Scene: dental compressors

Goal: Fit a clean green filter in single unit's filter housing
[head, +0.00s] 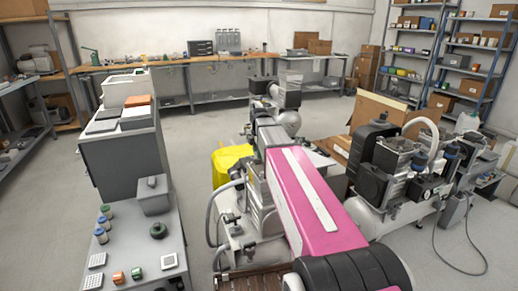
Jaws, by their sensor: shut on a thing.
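My arm, pink and grey with black joints, runs from the bottom right up to the middle of the head view. My gripper cannot be made out; the arm's far links hide that area, so I cannot see what is between its jaws. A compressor with a pale base (236,237) and grey hoses stands left of and behind my arm, largely covered. Its filter housing cannot be picked out. On the grey cart at lower left lie a dark green ring (158,230), a small green piece (137,273) and an orange one (118,278).
Another compressor (390,165) with a black cylinder and hoses stands to the right, close to my arm. A yellow object (228,162) is behind the near unit. The grey cart (150,262) also holds jars and a grey box (153,195). Floor at the left middle is clear.

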